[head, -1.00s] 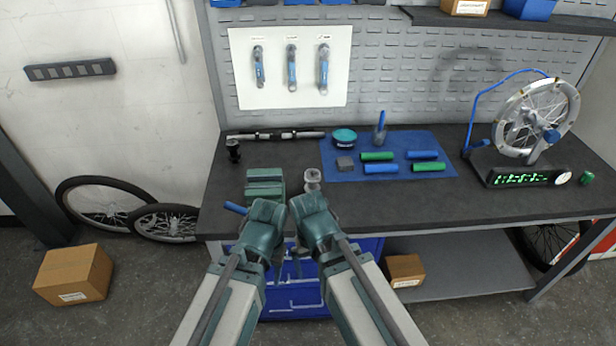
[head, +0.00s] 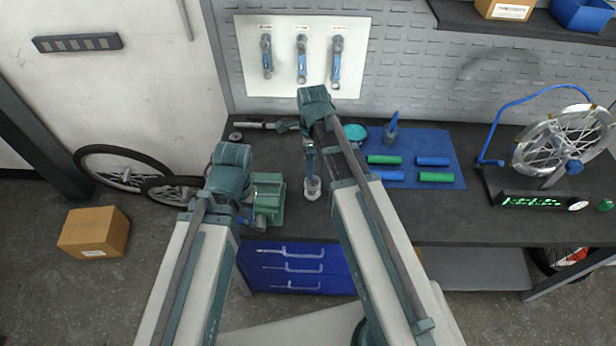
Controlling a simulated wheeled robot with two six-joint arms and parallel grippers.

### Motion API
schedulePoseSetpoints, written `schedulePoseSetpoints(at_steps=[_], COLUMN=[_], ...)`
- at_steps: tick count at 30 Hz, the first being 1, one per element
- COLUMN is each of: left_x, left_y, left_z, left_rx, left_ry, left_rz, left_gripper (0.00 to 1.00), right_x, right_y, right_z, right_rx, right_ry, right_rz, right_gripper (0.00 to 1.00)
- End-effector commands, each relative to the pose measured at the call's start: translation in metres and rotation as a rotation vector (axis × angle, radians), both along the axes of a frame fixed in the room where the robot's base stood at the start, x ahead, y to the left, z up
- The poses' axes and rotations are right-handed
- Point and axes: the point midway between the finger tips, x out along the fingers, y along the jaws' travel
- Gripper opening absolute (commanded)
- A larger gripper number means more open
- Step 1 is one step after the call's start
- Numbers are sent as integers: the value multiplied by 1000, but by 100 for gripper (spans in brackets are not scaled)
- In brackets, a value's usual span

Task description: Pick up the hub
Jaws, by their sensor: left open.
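A blue mat (head: 450,178) holds green and blue grips. A silver rod (head: 255,125) and a small dark round part (head: 235,136) lie at the back left. A wheel in a truing stand (head: 560,140) is at right. The bench front right is clear.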

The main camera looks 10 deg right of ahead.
Motion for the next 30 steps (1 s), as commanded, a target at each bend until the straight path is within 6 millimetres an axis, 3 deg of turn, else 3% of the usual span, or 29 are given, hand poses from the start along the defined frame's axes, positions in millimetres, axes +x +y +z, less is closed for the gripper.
schedulePoseSetpoints(at_steps=[8,24,30], left_x=[0,0,0], left_y=[0,0,0], left_z=[-9,-79,-88], left_rx=[0,1,1], left_ry=[0,0,0], left_rz=[-1,-1,0], left_gripper=[50,50,50], right_x=[0,0,0], right_y=[0,0,0], right_z=[-9,-79,-88], right_rx=[0,0,0], right_ry=[0,0,0], right_rz=[-5,-3,-3], right_gripper=[100,100,100])
